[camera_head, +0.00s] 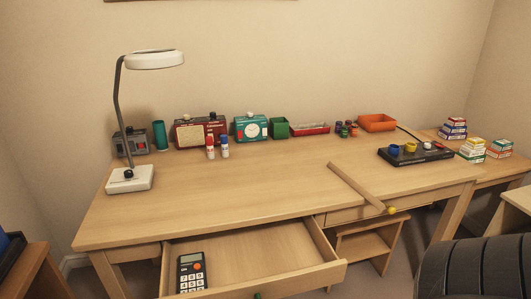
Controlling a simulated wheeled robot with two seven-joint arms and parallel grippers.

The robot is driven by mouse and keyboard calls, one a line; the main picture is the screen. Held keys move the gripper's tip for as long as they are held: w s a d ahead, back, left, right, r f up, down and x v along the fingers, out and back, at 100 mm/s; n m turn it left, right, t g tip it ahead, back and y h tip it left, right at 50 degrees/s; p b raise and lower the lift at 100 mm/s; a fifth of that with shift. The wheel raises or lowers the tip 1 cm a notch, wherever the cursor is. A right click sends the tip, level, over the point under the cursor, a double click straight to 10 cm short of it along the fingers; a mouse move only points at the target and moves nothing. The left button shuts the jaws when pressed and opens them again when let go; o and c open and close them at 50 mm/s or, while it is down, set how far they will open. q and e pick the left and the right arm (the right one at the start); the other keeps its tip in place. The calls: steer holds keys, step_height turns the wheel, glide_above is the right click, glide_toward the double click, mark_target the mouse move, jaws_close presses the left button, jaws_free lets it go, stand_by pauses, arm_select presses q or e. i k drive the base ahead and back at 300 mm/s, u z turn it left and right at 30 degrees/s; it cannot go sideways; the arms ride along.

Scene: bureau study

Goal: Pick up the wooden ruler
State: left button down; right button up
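The wooden ruler (357,187) looks like a long, thin, light brown strip. It lies on the right half of the wooden desk (250,180), running slantwise from the middle of the top to the front edge. Its near end seems to reach slightly past that edge, close to a yellow knob (391,210). Nothing covers the ruler. Neither of my grippers shows in the head view.
An open drawer (333,267) with a calculator (192,272) juts out at the front left. A lamp (130,178) stands at the left, and a black panel (415,153) lies right of the ruler. A black ribbed object (475,268) fills the lower right corner.

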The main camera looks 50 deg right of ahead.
mark_target(377, 204)
steer(key=z, duration=3.6)
steer(key=i, duration=2.9)
steer(key=u, duration=2.7)
